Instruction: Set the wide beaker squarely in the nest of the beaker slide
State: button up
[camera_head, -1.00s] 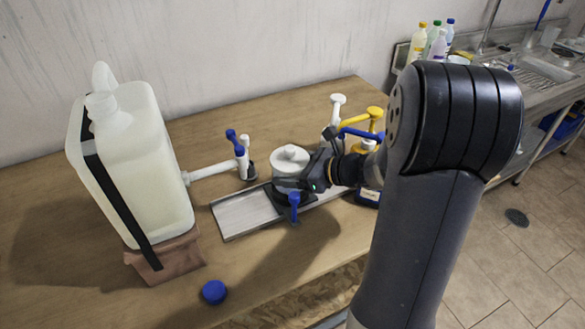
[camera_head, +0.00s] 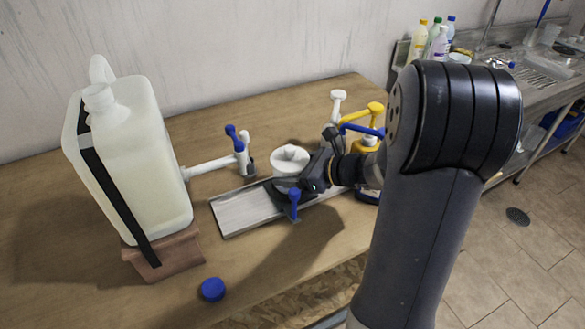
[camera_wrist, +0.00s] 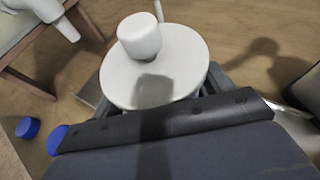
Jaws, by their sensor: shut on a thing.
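The wide beaker (camera_head: 290,158) is white and round, with a knob on its lid-like top; its top also fills the upper middle of the wrist view (camera_wrist: 178,62). My gripper (camera_head: 298,182) reaches in from the right and is shut on it, with a jaw on either side in the wrist view (camera_wrist: 155,88). The beaker slide (camera_head: 240,212) is a grey metal track. Its dark carriage, with a blue knob (camera_head: 294,197), is under the beaker. The beaker looks upright over the nest. The gripper hides its base, so I cannot tell whether it sits fully down or square.
A large white canister (camera_head: 135,165) stands on a brown stand at left. A white spout (camera_head: 212,170) with a blue tap points toward the slide. Pump bottles with white and yellow heads (camera_head: 375,110) stand close behind my gripper. A blue cap (camera_head: 213,289) lies near the front edge.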

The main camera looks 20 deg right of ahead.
jog(key=shift+f+b, duration=0.6)
jog(key=shift+f, duration=0.25)
jog(key=o, duration=1.3)
jog(key=v, duration=1.1)
jog(key=shift+w, duration=0.1)
jog(key=shift+a, duration=0.1)
jog(key=x, duration=1.1)
jog(key=shift+r+p, duration=0.3)
jog(key=shift+r, duration=0.05)
jog(key=shift+f, duration=0.1)
